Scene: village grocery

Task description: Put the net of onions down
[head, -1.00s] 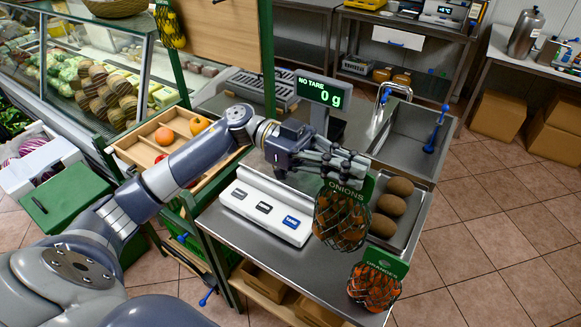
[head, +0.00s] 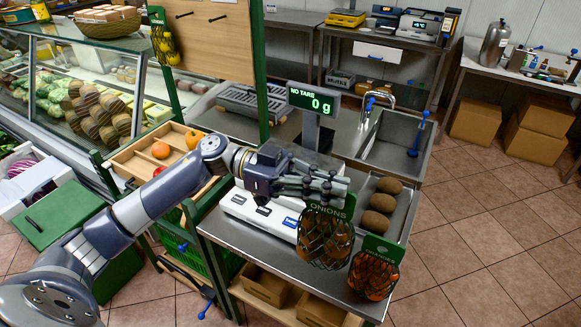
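The net of onions (head: 325,240) is a dark mesh bag with brownish onions under a green header card marked ONIONS. My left gripper (head: 335,188) is at the top of this card, its fingers closed around it. The net hangs upright below the fingers, at the front of the steel counter (head: 232,230). I cannot tell whether its bottom touches the counter. My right gripper is not in view.
A net of oranges (head: 372,277) with a green card is close to the right of the onions. A tray with brown oval produce (head: 382,202) lies behind it. A white scale (head: 262,212) stands to the left, its display (head: 316,102) reading 0 g.

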